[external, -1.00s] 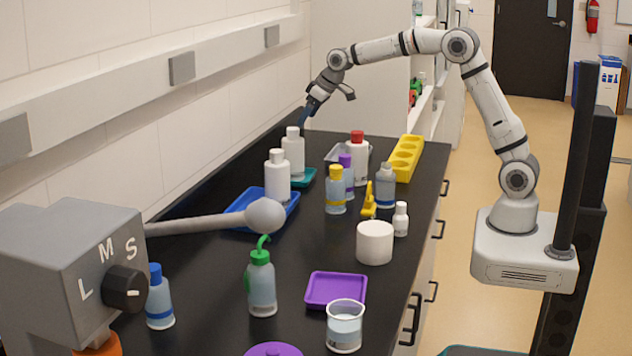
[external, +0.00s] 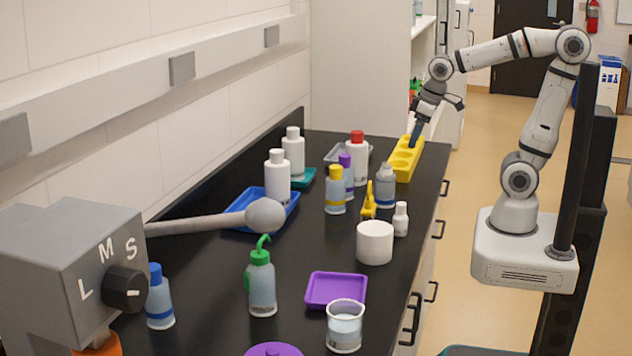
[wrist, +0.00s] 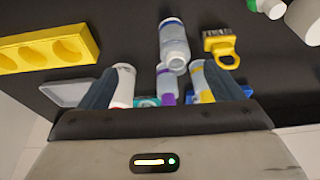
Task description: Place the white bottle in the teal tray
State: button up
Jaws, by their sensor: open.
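A white bottle with a white cap (external: 293,155) stands upright at the teal tray (external: 308,178). Its base appears to be in the tray, at the left side. A second white-capped white bottle (external: 277,180) stands upright at the blue tray (external: 245,205), nearer the camera. My gripper (external: 415,138) is open and empty, over the yellow rack at the counter's right edge, well right of both bottles. In the wrist view, its dark fingers (wrist: 163,82) are apart with nothing held. A bit of teal tray shows between them (wrist: 147,101); the white bottles are not clear there.
A red-capped white bottle (external: 357,160), purple-capped bottle (external: 346,178), yellow-capped bottle (external: 335,192) and grey-blue bottle (external: 385,187) crowd the middle. The yellow rack (external: 405,160) lies below my gripper. A small white bottle (external: 401,220) stands beside a white cup (external: 375,243).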

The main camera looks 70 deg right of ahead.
jog(key=s+f, duration=0.3)
jog(key=s, duration=0.4)
jog(key=shift+a, duration=0.3)
